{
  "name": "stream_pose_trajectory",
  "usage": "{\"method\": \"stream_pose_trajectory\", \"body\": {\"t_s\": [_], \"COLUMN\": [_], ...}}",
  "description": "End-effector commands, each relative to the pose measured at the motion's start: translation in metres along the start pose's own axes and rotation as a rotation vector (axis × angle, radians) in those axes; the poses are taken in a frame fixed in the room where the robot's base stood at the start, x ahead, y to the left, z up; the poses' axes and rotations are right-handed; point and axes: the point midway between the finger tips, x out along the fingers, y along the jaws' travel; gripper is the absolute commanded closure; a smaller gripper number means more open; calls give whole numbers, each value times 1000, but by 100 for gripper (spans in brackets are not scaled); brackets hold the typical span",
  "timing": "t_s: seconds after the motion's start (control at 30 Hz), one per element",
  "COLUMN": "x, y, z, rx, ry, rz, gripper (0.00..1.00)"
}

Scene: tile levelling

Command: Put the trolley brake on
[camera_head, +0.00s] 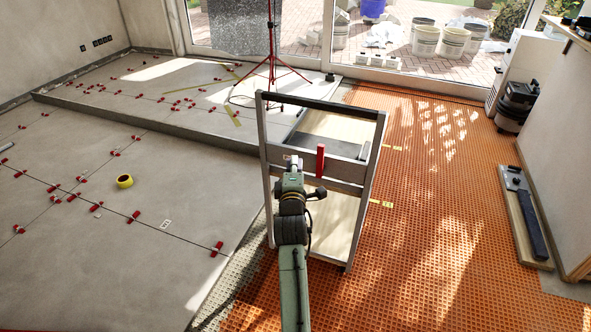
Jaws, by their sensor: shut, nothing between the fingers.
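The trolley (367,200) stands in the middle of the view on the orange mat, a grey upright frame with pale shelves. A red lever (320,161) stands upright on its near crossbar; it may be the brake handle, though no label shows. My green arm reaches up from the bottom edge. My gripper (293,164) is shut and empty, in front of the crossbar and just left of the red lever, apart from it in the picture. Whether it touches the crossbar I cannot tell. My arm hides part of the trolley's lower left side.
Grey tiles (90,235) with red levelling clips lie to the left, with a yellow tape roll (124,181) on them. A red tripod (272,62) stands behind the trolley. A board with a dark-handled tool (527,215) lies at right. The orange mat (430,250) between is clear.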

Motion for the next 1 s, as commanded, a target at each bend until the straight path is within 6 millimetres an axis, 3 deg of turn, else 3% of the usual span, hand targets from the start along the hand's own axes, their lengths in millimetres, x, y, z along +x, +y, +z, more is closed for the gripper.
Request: {"method": "stream_pose_trajectory", "body": {"t_s": [0.2,0.3,0.5,1.0], "x": [47,36,30,29], "y": [3,2,0,0], "z": [0,20,35,38], "rx": [-1,3,2,7], "ry": [1,-5,-1,0], "rz": [1,-3,-1,2], "gripper": [100,100,100,100]}}
